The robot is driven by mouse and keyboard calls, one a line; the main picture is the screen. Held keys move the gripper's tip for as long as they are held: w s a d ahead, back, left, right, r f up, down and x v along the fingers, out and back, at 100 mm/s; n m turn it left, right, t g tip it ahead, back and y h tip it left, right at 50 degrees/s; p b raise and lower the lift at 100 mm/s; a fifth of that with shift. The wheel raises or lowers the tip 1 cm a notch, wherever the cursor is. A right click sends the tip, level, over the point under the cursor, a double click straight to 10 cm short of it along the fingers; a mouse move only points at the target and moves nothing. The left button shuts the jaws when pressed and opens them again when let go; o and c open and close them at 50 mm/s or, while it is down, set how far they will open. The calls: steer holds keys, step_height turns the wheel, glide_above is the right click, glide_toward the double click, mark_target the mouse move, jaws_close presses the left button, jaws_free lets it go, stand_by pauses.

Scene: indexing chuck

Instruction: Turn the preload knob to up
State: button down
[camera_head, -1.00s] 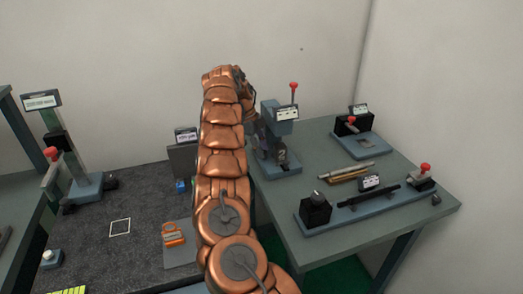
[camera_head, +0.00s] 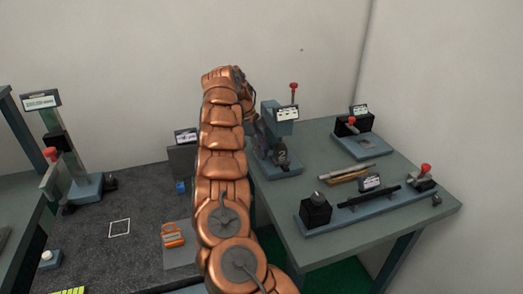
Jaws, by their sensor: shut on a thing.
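The blue-grey device with a label plate and red-topped lever (camera_head: 280,115) stands at the back left of the right-hand table. My copper arm reaches up and bends down to its left side. My dark gripper (camera_head: 262,143) is low against that side, partly behind my arm, and is shut on a small part there. The fingertips and the held part are too dark and small to make out; the preload knob is not clearly visible. A dark piece (camera_head: 283,158) shows at the device's front, above its blue base.
On the right-hand table are a long fixture with a black knob (camera_head: 316,209), loose rods (camera_head: 348,172) and a clamp fixture (camera_head: 361,145). On the left dark surface are a gauge stand (camera_head: 58,145), an orange item (camera_head: 173,236) and a grey box (camera_head: 184,160).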

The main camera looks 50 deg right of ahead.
steer(key=shift+f+n+b, duration=0.2)
steer(key=shift+n+b, duration=0.1)
steer(key=shift+b, duration=0.5)
steer(key=n+b, duration=0.1)
steer(key=b, duration=0.3)
steer(key=shift+a+f+t+h, duration=0.1)
steer(key=shift+f+t+h, duration=0.1)
steer(key=shift+t+h, duration=0.15)
steer(key=n+t+h+b, duration=0.1)
steer(key=n+b, duration=0.4)
steer(key=b, duration=0.4)
steer(key=shift+s+a, duration=0.1)
steer(key=shift+s, duration=0.05)
steer(key=n+b, duration=0.1)
steer(key=n+t+h+b, duration=0.1)
steer(key=n+b, duration=0.1)
steer(key=shift+s+r+b, duration=0.1)
steer(key=shift+r+b, duration=0.1)
steer(key=shift+b, duration=0.1)
steer(key=shift+a+r+n+t+b, duration=0.1)
steer(key=shift+n+t+b, duration=0.5)
steer(key=shift+n, duration=0.7)
steer(key=c, duration=1.1)
jaws_free()
steer(key=shift+c, duration=0.2)
steer(key=shift+r, duration=0.1)
